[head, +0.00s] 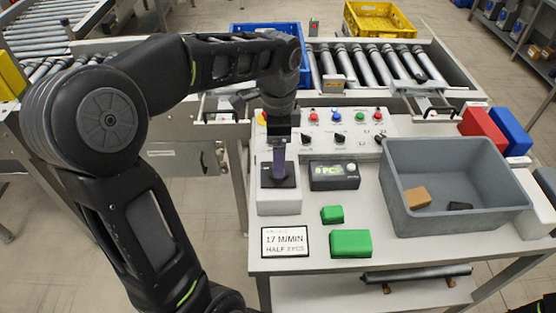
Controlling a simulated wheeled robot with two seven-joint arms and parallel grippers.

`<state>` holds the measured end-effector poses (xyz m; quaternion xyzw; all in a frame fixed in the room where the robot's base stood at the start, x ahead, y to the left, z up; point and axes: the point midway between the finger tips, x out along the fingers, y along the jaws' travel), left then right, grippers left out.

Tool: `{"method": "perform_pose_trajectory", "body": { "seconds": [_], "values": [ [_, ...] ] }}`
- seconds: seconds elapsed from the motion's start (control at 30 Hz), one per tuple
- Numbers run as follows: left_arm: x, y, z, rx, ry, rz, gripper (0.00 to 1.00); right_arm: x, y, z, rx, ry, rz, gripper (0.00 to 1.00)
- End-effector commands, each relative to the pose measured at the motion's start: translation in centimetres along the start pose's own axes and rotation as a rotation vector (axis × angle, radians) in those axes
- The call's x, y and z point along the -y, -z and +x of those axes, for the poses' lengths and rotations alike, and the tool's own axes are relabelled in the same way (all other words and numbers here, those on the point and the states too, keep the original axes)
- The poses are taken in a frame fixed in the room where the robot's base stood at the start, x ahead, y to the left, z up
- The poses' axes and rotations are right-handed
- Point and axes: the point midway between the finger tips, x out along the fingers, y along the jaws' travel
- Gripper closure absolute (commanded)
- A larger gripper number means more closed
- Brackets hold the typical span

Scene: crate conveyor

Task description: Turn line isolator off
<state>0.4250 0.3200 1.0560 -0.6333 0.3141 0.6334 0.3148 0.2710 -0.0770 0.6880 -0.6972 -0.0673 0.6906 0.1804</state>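My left gripper (280,136) points down at the left end of the control panel (372,126). It hides part of the panel, and its fingers are too dark and small to show whether they are open or shut. I cannot tell whether the gripper touches the lever. A yellow part (262,118) shows on the panel beside the gripper, mostly hidden. No label reading line isolator is legible. My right gripper is not in view.
A display box (334,176), green blocks (350,243) and a sign reading 17 M/MIN (285,242) lie on the table. A grey crate (455,222) with a few small items stands at right. Red (482,130) and blue (511,130) bins sit beyond it. The roller conveyor (375,68) runs behind.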

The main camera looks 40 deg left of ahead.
Motion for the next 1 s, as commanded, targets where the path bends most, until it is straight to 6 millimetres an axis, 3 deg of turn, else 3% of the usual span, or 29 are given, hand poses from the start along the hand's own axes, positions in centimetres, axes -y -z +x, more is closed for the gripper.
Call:
{"method": "perform_pose_trajectory", "body": {
  "seconds": [0.13,0.3,0.6,1.0],
  "values": [
    [-0.1,0.0,2.3,0.002,-0.005,-0.001,0.18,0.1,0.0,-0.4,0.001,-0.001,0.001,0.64],
    [-0.1,0.0,3.8,0.0,-0.002,-0.001,0.18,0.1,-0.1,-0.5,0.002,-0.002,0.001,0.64],
    [0.0,0.0,4.0,0.0,-0.001,-0.001,0.19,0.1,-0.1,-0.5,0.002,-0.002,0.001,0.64],
    [0.0,0.0,4.0,-0.001,-0.001,-0.001,0.52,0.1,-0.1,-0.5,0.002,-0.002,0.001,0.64]
  ]
}}
